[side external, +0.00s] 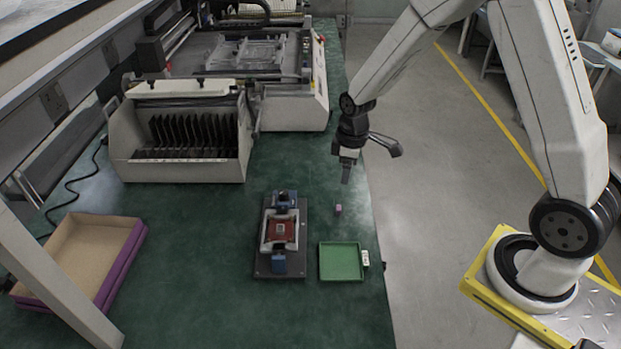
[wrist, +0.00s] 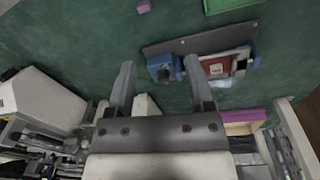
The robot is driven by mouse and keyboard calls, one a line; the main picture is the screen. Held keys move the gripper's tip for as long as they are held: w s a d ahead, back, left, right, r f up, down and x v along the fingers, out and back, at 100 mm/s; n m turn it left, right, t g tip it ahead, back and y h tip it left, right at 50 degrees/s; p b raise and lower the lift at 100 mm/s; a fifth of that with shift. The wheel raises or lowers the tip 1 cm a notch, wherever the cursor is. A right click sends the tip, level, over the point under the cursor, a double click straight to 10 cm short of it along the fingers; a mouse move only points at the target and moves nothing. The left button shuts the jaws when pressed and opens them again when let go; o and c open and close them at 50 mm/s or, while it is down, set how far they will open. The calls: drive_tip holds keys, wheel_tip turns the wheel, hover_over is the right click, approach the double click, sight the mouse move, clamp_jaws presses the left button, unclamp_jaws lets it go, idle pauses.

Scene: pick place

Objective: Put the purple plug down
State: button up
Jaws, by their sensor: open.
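The purple plug (side external: 338,210) is a small block lying on the green table, behind the green tray (side external: 342,279) and right of the fixture. It also shows at the top of the wrist view (wrist: 144,7), beyond my fingertips and apart from them. My gripper (side external: 346,172) is open and empty, above the table and behind the plug in the side view. In the wrist view its two fingers (wrist: 160,66) are spread apart with nothing between them.
A fixture with a red part (side external: 280,232) on a dark plate stands left of the tray. A white rack box (side external: 182,140) and a machine stand at the back. A purple-edged box (side external: 126,252) lies at the left. The table's right edge is close to the plug.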

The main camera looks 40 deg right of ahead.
drive_tip(key=s+a+r+m+t, duration=0.1)
drive_tip(key=s+a+r+m, duration=0.1)
drive_tip(key=s, duration=0.4)
drive_tip(key=s+a+r+m, duration=0.2)
drive_tip(key=s+r+m, duration=0.2)
drive_tip(key=s+r, duration=0.1)
drive_tip(key=shift+s+a+m+t, duration=0.3)
drive_tip(key=shift+s+a+t, duration=0.1)
drive_tip(key=shift+s, duration=0.5)
